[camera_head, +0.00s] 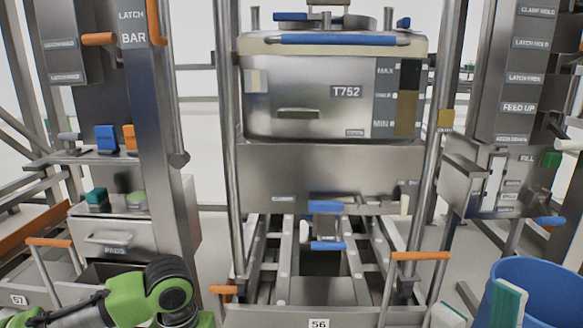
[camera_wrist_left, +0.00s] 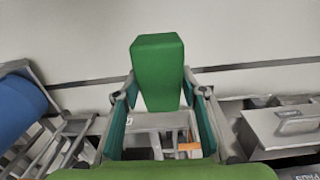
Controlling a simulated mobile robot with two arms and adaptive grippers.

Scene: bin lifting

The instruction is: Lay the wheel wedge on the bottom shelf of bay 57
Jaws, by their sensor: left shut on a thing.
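The wheel wedge appears to be the green block (camera_wrist_left: 158,70) in the left wrist view. My left gripper (camera_wrist_left: 160,92) is shut on it, with a finger at each side. In the head view, my green left arm enters at the bottom left; its fingers and the wedge are out of that view. The number plate of bay 57 (camera_head: 18,300) is on a grey front at the lower left. The bay's bottom shelf is mostly cut off or hidden. My right gripper (camera_head: 478,308) is at the bottom right, its fingers apart with nothing visible between them.
A steel tank marked T752 (camera_head: 300,105) stands on the rails of bay 56 (camera_head: 318,323). A blue bin (camera_head: 545,295) is at the lower right. At left are a PADS drawer (camera_head: 120,240) and a small shelf (camera_head: 85,157). Orange-handled bars (camera_head: 48,242) stand near bay 57.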

